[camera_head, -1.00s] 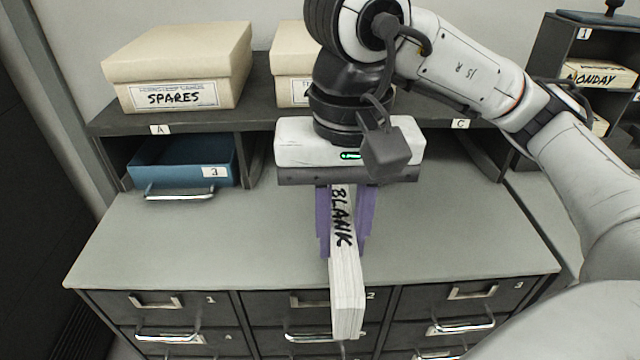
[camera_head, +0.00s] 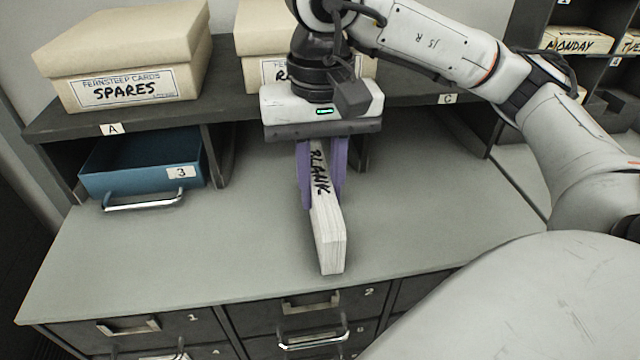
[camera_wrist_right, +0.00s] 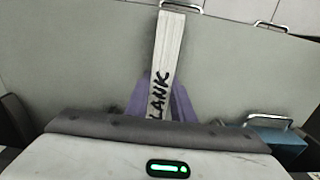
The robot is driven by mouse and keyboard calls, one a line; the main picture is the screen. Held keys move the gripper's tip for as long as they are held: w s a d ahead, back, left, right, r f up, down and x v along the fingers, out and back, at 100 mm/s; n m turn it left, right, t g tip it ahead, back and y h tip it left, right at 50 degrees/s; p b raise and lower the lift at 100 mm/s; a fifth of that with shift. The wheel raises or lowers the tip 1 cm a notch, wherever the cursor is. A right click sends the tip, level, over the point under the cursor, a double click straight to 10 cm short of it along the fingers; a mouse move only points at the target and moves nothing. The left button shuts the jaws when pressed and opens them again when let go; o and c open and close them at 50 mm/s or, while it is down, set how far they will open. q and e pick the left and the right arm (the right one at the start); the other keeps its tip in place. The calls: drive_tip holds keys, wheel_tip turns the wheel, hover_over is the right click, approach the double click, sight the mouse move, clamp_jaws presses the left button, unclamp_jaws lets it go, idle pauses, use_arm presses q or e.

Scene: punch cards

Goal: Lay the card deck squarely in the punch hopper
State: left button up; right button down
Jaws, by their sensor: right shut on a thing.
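The card deck (camera_head: 328,235) is a long, pale stack with BLANK handwritten along its upper face. My right gripper (camera_head: 322,192) is shut on it, with one purple finger on each side. The deck's near end points toward the counter's front edge. I cannot tell whether its underside touches the counter. In the right wrist view the deck (camera_wrist_right: 168,45) extends out from between the fingers (camera_wrist_right: 160,98), lettering visible. No punch hopper can be made out. My left gripper is not in view.
The grey counter (camera_head: 150,250) is clear around the deck. A blue tray (camera_head: 140,165) marked 3 sits under the shelf at left. The SPARES box (camera_head: 125,60) and another box (camera_head: 270,75) stand on the shelf. A rack at right holds a MONDAY deck (camera_head: 578,40).

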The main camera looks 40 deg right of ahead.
drive_tip(key=shift+w+f, duration=0.1)
drive_tip(key=c, duration=1.5)
unclamp_jaws()
drive_tip(key=shift+c, duration=0.2)
